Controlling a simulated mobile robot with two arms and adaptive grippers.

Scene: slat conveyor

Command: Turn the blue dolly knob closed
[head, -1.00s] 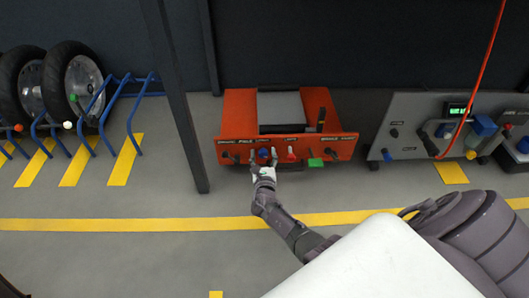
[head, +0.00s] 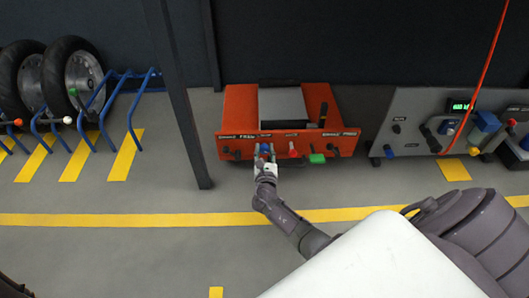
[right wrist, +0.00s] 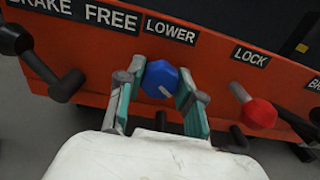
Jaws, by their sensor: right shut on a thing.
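The blue knob (head: 264,148) is on the front of the orange dolly (head: 236,112), under the label LOWER. In the right wrist view the blue knob (right wrist: 160,79) is faceted, with a short pale mark low on its face, slanting down to the right. My right gripper (head: 265,156) is at the dolly front with its fingers on either side of the knob. In the right wrist view my right gripper (right wrist: 161,88) is shut on the knob, one finger at each side. My left gripper is not in view.
A red knob (right wrist: 259,113) under LOCK sits to the right, and a black lever (right wrist: 66,86) to the left. A green part (head: 317,158) is further right on the dolly. A dark post (head: 180,100) stands left, and a grey machine (head: 405,110) right.

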